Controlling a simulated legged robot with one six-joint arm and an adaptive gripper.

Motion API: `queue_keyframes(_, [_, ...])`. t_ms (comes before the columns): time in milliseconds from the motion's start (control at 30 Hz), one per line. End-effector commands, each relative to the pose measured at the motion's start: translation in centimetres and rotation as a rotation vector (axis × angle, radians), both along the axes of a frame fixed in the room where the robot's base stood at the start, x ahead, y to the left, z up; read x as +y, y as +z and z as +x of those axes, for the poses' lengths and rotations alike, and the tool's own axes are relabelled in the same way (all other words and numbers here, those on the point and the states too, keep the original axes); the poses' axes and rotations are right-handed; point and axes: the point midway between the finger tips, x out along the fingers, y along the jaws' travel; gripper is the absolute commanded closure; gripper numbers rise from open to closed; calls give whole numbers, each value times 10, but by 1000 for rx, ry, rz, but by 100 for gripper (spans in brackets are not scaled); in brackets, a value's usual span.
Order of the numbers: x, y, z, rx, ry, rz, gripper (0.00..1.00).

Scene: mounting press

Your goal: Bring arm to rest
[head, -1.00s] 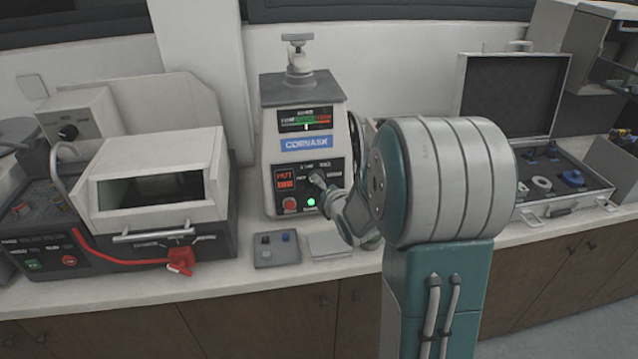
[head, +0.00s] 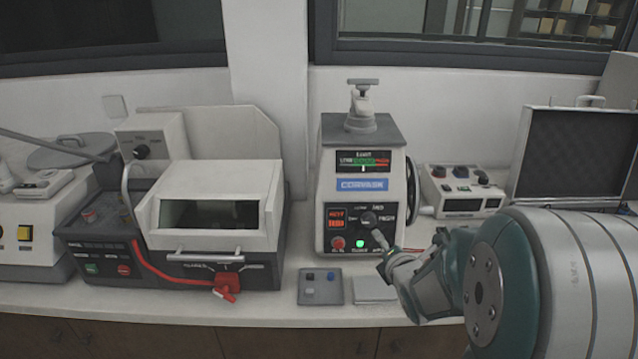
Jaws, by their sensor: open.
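My gripper (head: 380,240) is in front of the lower right of the mounting press (head: 333,150), close to its control panel. I cannot tell whether it touches the panel. It is open, and I see nothing held in it. My arm reaches in from the lower right, and its large teal and grey joint fills that corner. The press stands upright on the bench with a blue label, a dark dial (head: 369,218) and a lit green button (head: 360,244).
A cutting machine (head: 175,235) with a red handle stands to the left. A control box (head: 462,190) and an open case (head: 570,150) stand to the right.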

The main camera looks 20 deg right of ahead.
Motion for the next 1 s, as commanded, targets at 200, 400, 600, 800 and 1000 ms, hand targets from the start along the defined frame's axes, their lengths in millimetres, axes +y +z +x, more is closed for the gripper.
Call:
queue_keyframes(200, [9, 12, -5, 33, -66, 131, 15])
queue_keyframes(400, [34, 36, -32, 116, -287, 518, 15])
queue_keyframes(600, [67, 55, -75, 184, -550, 925, 15])
queue_keyframes(800, [105, 67, -134, 255, -846, 1311, 15])
queue_keyframes(1000, [139, 74, -195, 329, -1139, 1592, 15])
